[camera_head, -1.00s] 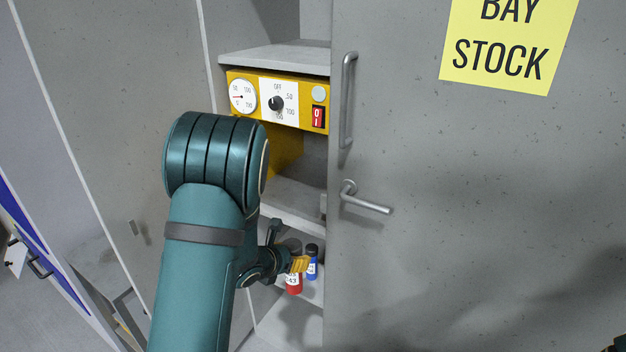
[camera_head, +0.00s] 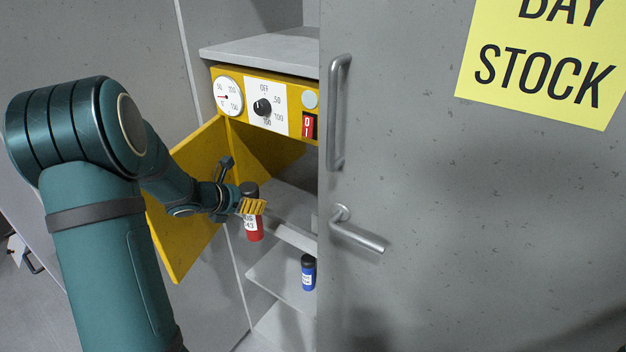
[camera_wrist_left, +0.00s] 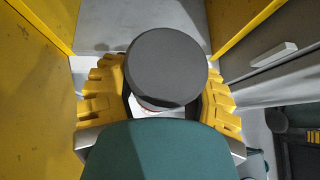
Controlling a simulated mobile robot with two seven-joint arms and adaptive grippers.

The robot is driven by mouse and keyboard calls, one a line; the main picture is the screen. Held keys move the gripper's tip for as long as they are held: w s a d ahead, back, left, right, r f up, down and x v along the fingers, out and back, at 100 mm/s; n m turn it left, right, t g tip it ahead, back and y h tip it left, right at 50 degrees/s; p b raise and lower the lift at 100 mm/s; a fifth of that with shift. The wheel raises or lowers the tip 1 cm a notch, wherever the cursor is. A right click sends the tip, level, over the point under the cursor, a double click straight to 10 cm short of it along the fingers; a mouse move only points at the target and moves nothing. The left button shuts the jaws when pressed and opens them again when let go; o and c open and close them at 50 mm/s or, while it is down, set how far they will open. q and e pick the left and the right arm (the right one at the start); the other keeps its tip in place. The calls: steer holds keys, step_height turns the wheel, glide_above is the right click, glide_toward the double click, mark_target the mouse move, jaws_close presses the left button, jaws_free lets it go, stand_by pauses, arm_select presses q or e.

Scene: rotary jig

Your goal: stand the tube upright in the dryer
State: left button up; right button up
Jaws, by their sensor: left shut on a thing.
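A red tube with a dark cap and a white label (camera_head: 255,232) is held upright by my left gripper (camera_head: 251,207), which is shut on it. In the left wrist view the tube's grey cap (camera_wrist_left: 166,66) fills the middle between my yellow fingers (camera_wrist_left: 165,100); most of its body is hidden there. The dryer is a yellow box (camera_head: 275,100) with a dial, a knob and a red switch, and its yellow door (camera_head: 186,215) hangs open on the left. The tube is at the dryer's open front. My right gripper is not in view.
A blue tube with a dark cap (camera_head: 308,273) stands on a lower shelf (camera_head: 275,280). A large grey cabinet door (camera_head: 450,220) with a handle (camera_head: 338,110) and a lever covers the right side, hiding part of the dryer and shelves.

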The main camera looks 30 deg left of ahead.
arm_select(q)
steer(key=w+d+f+p, duration=0.1)
steer(key=w+d, duration=0.2)
steer(key=w, duration=1.3)
steer(key=shift+w+d, duration=0.15)
steer(key=shift+w, duration=0.2)
steer(key=shift+f, duration=0.1)
steer(key=shift+f, duration=0.1)
steer(key=o, duration=1.3)
steer(key=shift+o, duration=0.2)
